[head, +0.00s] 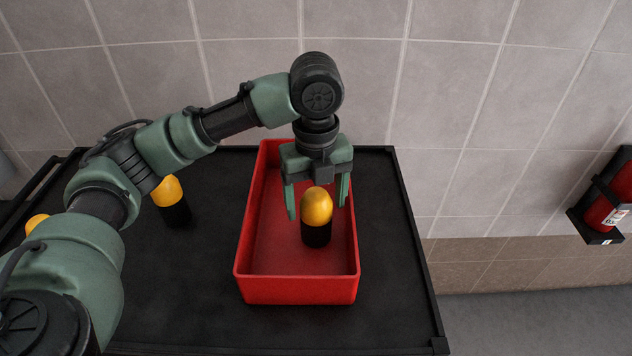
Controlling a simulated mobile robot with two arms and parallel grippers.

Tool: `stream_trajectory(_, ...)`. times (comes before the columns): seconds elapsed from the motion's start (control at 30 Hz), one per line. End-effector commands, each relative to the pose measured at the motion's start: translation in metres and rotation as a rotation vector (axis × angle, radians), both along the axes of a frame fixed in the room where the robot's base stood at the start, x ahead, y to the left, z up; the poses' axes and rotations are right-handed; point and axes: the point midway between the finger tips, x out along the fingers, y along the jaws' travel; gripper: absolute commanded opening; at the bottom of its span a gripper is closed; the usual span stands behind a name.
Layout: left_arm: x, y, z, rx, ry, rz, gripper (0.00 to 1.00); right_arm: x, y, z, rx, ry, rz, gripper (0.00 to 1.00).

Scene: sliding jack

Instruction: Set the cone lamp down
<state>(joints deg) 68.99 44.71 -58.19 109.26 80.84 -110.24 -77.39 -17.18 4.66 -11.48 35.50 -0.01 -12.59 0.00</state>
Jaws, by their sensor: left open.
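A cone lamp (317,208) with a yellow dome and a black base stands upright inside the red tray (300,290), toward its right wall. My left gripper (317,208) is open above the tray, pointing down. Its two green fingers are apart, one on each side of the lamp's dome. I cannot tell whether either finger touches it. The lamp's base seems to rest on the tray floor. My right gripper is not in view.
A second yellow-and-black lamp (174,203) stands on the black cart top (400,310), left of the tray. Another yellow dome (36,223) shows at the far left, partly behind my arm. A tiled wall stands behind. A red extinguisher (608,198) hangs at the right.

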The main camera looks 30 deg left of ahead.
Motion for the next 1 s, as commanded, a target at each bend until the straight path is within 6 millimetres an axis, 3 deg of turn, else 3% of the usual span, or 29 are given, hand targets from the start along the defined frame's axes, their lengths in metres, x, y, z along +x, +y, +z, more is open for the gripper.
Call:
stream_trajectory(0.23, 0.001, 0.000, 0.049, -0.001, -0.008, 0.000, 0.75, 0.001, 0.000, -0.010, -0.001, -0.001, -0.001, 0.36)
stream_trajectory(0.5, 0.001, 0.000, 0.099, 0.001, -0.005, 0.002, 0.75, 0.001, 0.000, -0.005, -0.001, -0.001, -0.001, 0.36)
stream_trajectory(0.7, 0.000, 0.000, 0.114, -0.001, -0.001, 0.001, 0.75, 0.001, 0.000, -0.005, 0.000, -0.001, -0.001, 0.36)
stream_trajectory(1.0, 0.000, 0.000, 0.115, -0.001, 0.000, 0.000, 0.75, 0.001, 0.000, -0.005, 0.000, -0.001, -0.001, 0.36)
